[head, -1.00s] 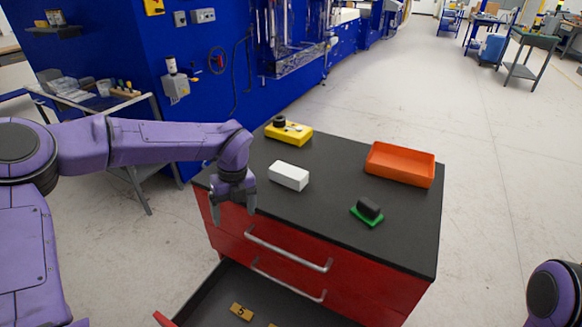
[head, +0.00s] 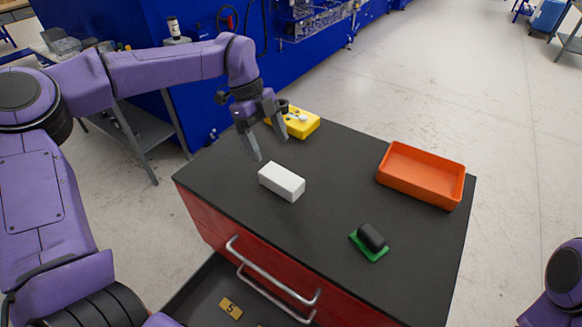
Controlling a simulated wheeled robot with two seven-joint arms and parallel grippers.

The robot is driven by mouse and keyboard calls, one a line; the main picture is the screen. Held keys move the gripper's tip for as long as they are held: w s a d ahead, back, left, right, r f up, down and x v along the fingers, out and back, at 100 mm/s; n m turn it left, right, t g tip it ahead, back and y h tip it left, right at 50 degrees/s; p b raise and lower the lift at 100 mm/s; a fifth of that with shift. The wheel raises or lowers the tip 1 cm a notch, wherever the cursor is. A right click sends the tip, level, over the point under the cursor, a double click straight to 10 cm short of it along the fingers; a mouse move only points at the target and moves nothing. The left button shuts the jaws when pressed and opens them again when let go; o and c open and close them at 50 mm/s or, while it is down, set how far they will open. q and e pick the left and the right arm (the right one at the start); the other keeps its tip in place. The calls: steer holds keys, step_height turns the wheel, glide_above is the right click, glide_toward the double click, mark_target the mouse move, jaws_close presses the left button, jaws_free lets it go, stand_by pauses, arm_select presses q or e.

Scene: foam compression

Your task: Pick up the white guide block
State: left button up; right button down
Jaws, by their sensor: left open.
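The white guide block (head: 281,181) lies on the black top of the red drawer cabinet, left of the middle. My left gripper (head: 270,148) is open and empty, with its fingers pointing down. In the picture its fingertips are just above and behind the block, apart from it. The exact height above the top cannot be told. My right arm shows only as a purple part at the lower right edge; its gripper is out of view.
A yellow device (head: 302,122) stands behind the left gripper, partly hidden. An orange tray (head: 424,189) lies at the right. A black piece on a green base (head: 370,242) lies near the front. A drawer (head: 208,291) is open below. The cabinet top's middle (head: 335,190) is clear.

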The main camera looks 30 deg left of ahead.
mark_target(281, 175)
arm_select(q)
steer(key=f, duration=0.1)
steer(key=s+d+f, duration=0.1)
steer(key=f, duration=0.1)
steer(key=shift+s+d+f+p, duration=0.2)
steer(key=shift+s+d+p, duration=0.2)
steer(key=x, duration=0.1)
steer(key=p+x, duration=0.1)
steer(key=x, duration=0.1)
steer(key=w+p+x, duration=0.1)
steer(key=x, duration=0.1)
steer(key=shift+s+d+f, duration=0.1)
steer(key=shift+d+f, duration=0.05)
steer(key=shift+s+d+f, duration=0.1)
steer(key=shift+s+f, duration=0.1)
steer(key=shift+f, duration=0.05)
arm_select(e)
steer(key=r, duration=0.3)
steer(key=shift+s+r, duration=0.1)
steer(key=shift+s, duration=0.3)
arm_select(q)
steer(key=shift+f, duration=0.3)
arm_select(e)
steer(key=shift+f, duration=0.25)
arm_select(q)
steer(key=shift+w, duration=0.1)
steer(key=shift+c, duration=0.3)
steer(key=c, duration=1.1)
